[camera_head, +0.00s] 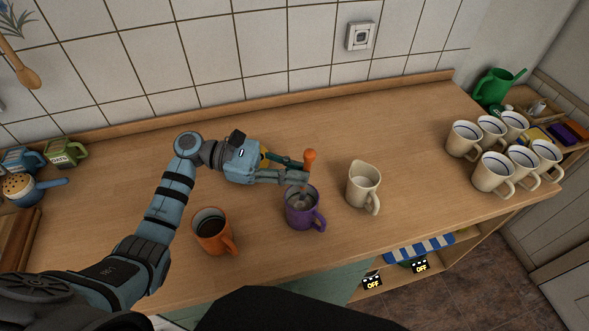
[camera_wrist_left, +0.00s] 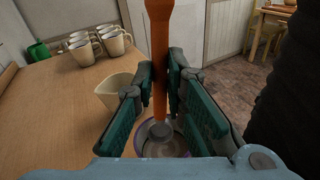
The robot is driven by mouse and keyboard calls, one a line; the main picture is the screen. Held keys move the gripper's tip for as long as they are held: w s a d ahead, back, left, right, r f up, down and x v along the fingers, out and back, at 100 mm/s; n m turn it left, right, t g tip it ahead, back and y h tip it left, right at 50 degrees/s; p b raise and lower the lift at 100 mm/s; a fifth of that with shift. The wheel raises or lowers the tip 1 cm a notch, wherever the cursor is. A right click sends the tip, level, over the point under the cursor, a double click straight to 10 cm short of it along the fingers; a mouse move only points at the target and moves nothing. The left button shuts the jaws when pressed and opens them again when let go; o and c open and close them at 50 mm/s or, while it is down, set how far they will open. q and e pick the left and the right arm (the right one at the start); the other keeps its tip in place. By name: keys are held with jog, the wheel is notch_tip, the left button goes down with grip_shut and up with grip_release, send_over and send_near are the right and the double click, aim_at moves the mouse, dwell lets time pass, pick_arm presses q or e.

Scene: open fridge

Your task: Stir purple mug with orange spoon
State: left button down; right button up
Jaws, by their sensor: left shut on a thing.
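The purple mug (camera_head: 304,214) stands upright on the counter, right of the orange mug. My left gripper (camera_head: 301,176) is just above its rim, shut on the orange spoon (camera_head: 310,157). The spoon is held upright with its orange end up. In the left wrist view the spoon (camera_wrist_left: 159,50) runs down between the fingers of my left gripper (camera_wrist_left: 161,92), and its lower end is in the opening of the purple mug (camera_wrist_left: 176,147). Whether the spoon touches the mug's bottom is hidden. My right gripper is not in view.
An orange mug (camera_head: 211,232) with dark contents stands to the left. A cream pitcher (camera_head: 363,185) stands close on the right. Several white mugs (camera_head: 493,172) are grouped at the far right. The counter (camera_head: 400,130) behind is clear.

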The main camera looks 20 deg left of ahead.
pick_arm(q)
jog(key=f+b, duration=0.1)
jog(key=f, duration=0.1)
jog(key=f+b, duration=0.1)
jog(key=f, duration=0.1)
jog(key=f+b, duration=0.1)
jog(key=f, duration=0.1)
jog(key=shift+s+d+f+b, duration=0.1)
jog(key=shift+s+f+b, duration=0.2)
jog(key=shift+f+b, duration=0.1)
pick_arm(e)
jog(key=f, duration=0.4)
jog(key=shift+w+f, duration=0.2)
